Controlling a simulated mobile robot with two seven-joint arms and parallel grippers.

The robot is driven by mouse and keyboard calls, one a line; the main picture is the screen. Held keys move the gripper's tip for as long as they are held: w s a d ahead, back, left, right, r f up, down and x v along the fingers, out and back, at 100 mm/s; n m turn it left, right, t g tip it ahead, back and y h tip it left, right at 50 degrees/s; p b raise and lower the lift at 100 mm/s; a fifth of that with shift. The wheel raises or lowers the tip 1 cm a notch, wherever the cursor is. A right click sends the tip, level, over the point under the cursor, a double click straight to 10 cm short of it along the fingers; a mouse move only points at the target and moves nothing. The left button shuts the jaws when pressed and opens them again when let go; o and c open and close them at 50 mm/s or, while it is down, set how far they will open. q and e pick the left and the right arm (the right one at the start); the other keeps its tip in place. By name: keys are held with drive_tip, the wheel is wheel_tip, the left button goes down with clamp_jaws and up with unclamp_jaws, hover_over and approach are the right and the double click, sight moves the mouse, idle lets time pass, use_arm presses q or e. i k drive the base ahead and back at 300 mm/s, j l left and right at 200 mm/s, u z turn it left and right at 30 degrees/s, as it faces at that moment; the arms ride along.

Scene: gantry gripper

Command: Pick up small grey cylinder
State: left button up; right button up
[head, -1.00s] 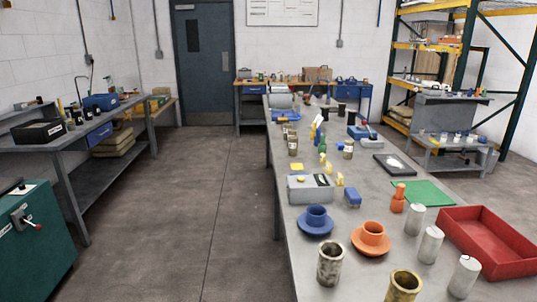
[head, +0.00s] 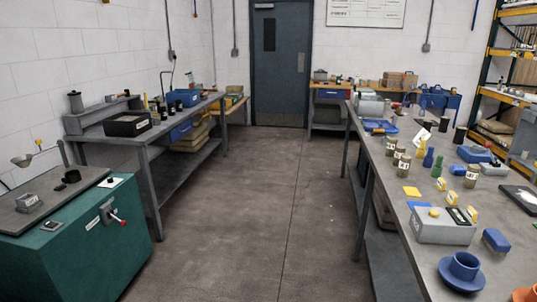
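Neither of my grippers shows in the head view. No small grey cylinder can be clearly made out on the long right-hand table (head: 398,222). A dark grey, spool-like upright object (head: 75,102) stands on the raised shelf of the left bench; I cannot tell if it is the small grey cylinder. Several small jars with pale labels (head: 404,166) stand on the right-hand table.
A green cabinet (head: 75,250) stands at the lower left, beside the left bench (head: 150,138). A grey box (head: 440,230) and a blue flanged cup (head: 462,270) are on the right-hand table. The floor aisle (head: 250,210) between is clear.

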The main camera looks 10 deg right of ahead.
sight(401, 150)
drive_tip(key=i+j+z, duration=0.1)
drive_tip(key=i, duration=0.3)
drive_tip(key=i+j+z, duration=0.15)
drive_tip(key=i, duration=0.3)
drive_tip(key=i+j+z, duration=0.1)
drive_tip(key=i+j, duration=0.25)
drive_tip(key=i+z, duration=0.3)
drive_tip(key=z, duration=0.2)
drive_tip(key=i+j+z, duration=0.15)
drive_tip(key=i+z, duration=0.3)
drive_tip(key=i+j+z, duration=0.15)
drive_tip(key=z, duration=0.35)
drive_tip(key=i+j+z, duration=0.25)
drive_tip(key=j+z, duration=0.2)
drive_tip(key=i+j+z, duration=0.15)
drive_tip(key=j+z, duration=0.35)
drive_tip(key=l, duration=0.15)
